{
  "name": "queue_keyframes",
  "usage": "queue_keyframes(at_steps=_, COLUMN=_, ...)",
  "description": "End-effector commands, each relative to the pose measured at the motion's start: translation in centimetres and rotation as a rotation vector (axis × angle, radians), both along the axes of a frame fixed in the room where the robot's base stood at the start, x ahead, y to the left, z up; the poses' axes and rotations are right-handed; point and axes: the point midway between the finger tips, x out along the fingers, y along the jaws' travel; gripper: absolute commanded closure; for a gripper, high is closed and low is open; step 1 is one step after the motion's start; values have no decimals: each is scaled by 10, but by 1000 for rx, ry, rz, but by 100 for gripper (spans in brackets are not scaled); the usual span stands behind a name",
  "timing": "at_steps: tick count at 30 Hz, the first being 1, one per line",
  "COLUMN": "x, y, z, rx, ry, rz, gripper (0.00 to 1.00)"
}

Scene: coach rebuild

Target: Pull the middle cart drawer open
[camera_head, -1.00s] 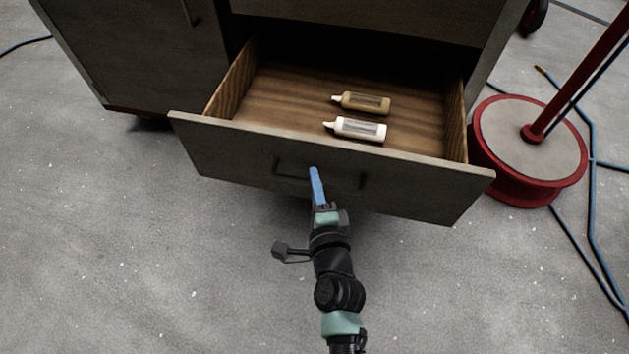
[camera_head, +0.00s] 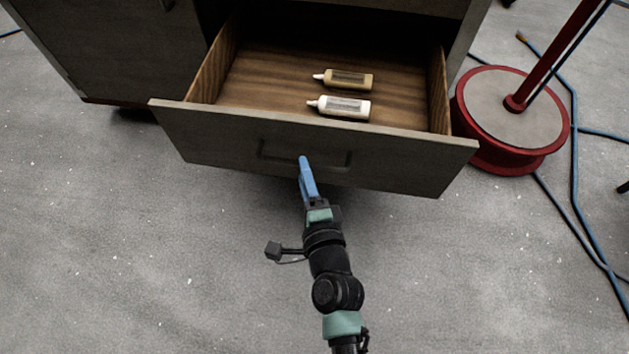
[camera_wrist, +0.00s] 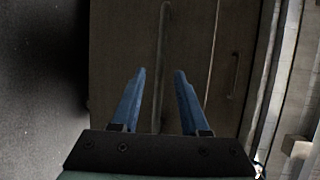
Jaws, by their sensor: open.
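The cart drawer (camera_head: 400,165) is pulled well out, and its wooden inside shows in the head view. A tan bottle (camera_head: 348,79) and a white bottle (camera_head: 343,107) lie in it. A dark bar handle (camera_head: 335,165) is on its front. My gripper (camera_head: 303,162) is at the handle. In the wrist view, the two blue fingers of my gripper (camera_wrist: 160,72) are apart, and the handle bar (camera_wrist: 162,50) runs between them in the picture. I cannot tell whether either finger touches the bar.
The cart's cabinet door (camera_head: 110,50) is left of the drawer. A red-rimmed round base (camera_head: 500,150) with a red pole stands close to the drawer's right. Blue hoses (camera_head: 575,180) lie on the floor at right. The grey floor before the drawer is clear.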

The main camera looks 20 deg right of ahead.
Motion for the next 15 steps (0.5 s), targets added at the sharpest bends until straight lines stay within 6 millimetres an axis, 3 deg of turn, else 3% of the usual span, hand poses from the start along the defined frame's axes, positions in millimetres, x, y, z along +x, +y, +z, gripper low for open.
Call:
queue_keyframes(at_steps=6, x=-42, y=9, z=7, rx=1, ry=4, rz=1, gripper=55)
queue_keyframes(at_steps=15, x=-80, y=16, z=15, rx=0, ry=2, rz=1, gripper=55)
